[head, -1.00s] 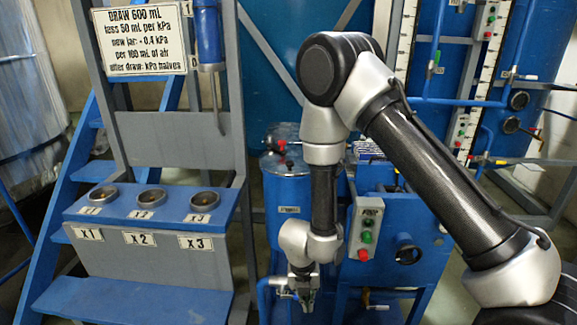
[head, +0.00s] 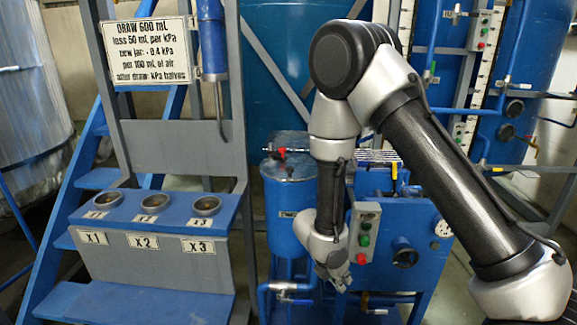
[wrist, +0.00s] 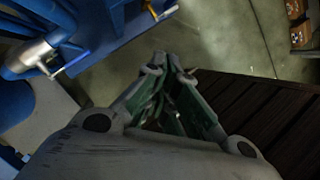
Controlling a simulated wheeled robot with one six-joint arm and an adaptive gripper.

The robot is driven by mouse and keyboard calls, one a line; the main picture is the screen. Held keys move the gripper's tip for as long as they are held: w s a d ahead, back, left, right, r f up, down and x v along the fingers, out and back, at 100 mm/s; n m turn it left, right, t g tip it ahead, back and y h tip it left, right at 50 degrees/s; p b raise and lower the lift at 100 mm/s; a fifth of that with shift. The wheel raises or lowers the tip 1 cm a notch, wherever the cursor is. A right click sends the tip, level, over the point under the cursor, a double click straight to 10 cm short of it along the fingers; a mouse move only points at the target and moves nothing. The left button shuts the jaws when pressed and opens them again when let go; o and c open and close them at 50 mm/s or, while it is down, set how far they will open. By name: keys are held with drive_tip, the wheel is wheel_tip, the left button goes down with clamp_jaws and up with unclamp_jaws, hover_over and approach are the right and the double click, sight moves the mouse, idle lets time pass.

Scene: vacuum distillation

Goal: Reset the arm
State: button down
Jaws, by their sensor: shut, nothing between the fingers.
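My arm hangs down in the head view, with its elbow high and its wrist low. My gripper (head: 342,282) is at the arm's lower end, in front of the blue pump unit, and its fingers are small and hard to make out there. In the wrist view my gripper (wrist: 167,72) shows its two green-lined fingers closing together at the tips, with nothing held between them.
A blue unit (head: 424,262) with a button box (head: 364,232) stands close behind my wrist. A blue cylinder tank (head: 287,215) is left of it. A stepped stand (head: 150,262) with three round holders is at left. Grey floor (wrist: 222,40) shows in the wrist view.

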drive_tip(key=s+d+r+m+g, duration=0.1)
drive_tip(key=d+r+m, duration=0.6)
drive_tip(key=r, duration=0.3)
drive_tip(key=s+d+r+m+g, duration=0.1)
drive_tip(key=s+d+r+m, duration=0.1)
drive_tip(key=d+r+m, duration=0.6)
drive_tip(key=s+d+r+m+t+y, duration=0.2)
drive_tip(key=s+r+m, duration=0.3)
drive_tip(key=r, duration=0.5)
drive_tip(key=s+d+r+m+t+y, duration=0.2)
drive_tip(key=s+d+r+m, duration=0.2)
drive_tip(key=s+r, duration=0.5)
wheel_tip(320, 180, up, 3)
drive_tip(key=shift+s+f+m+t+y, duration=0.2)
drive_tip(key=shift+s+m+t+y, duration=0.2)
drive_tip(key=shift+m, duration=0.6)
